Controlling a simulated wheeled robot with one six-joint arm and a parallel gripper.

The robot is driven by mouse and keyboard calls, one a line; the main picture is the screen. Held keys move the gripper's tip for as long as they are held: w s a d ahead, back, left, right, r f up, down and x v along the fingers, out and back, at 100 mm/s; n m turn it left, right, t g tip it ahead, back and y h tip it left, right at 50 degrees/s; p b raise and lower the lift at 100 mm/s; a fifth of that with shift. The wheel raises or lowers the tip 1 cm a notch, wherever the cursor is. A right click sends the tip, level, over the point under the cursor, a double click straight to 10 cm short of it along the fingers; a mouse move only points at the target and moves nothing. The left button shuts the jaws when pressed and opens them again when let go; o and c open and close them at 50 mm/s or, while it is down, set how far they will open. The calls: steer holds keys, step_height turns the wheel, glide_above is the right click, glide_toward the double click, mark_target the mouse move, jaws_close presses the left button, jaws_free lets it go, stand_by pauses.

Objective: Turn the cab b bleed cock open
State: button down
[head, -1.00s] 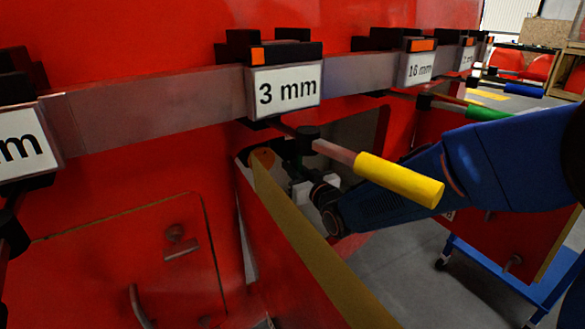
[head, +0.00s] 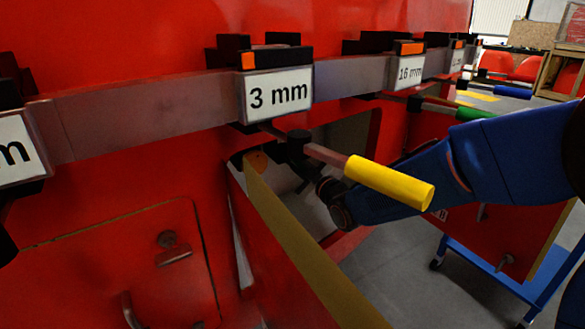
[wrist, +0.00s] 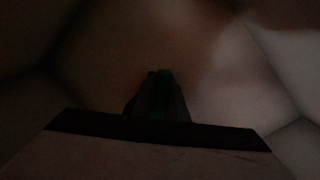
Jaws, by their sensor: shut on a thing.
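In the dark wrist view my gripper (wrist: 158,76) is shut on a narrow dark green thing (wrist: 165,78), which looks like a handle. Most of it is hidden between the fingers, so I cannot tell whether it is the bleed cock or how far it is turned. In the head view my blue arm reaches from the right, behind a yellow-handled tool, into an opening (head: 350,145) in the red nosecone. The gripper itself is hidden there.
The yellow-handled tool (head: 390,182) hangs from a rail under the 3 mm label (head: 278,94), in front of my arm. A red open flap (head: 312,255) with a tan edge stands below the opening. A blue trolley (head: 490,275) stands at lower right.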

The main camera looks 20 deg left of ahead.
steer(key=shift+w+d+r+n, duration=0.25)
steer(key=shift+r+n, duration=0.15)
steer(key=shift+n, duration=0.6)
steer(key=shift+w+d+r+n, duration=0.2)
steer(key=shift+r+n, duration=0.2)
steer(key=shift+n, duration=0.6)
steer(key=shift+w+d+r+n, duration=0.15)
steer(key=shift+w+r+n, duration=0.2)
steer(key=shift+n, duration=0.65)
steer(key=shift+s+r, duration=0.1)
steer(key=c, duration=1.8)
jaws_free()
steer(key=shift+o, duration=0.2)
steer(key=v, duration=1.7)
steer(key=shift+d, duration=0.2)
steer(key=shift+s, duration=0.1)
steer(key=shift+c, duration=0.3)
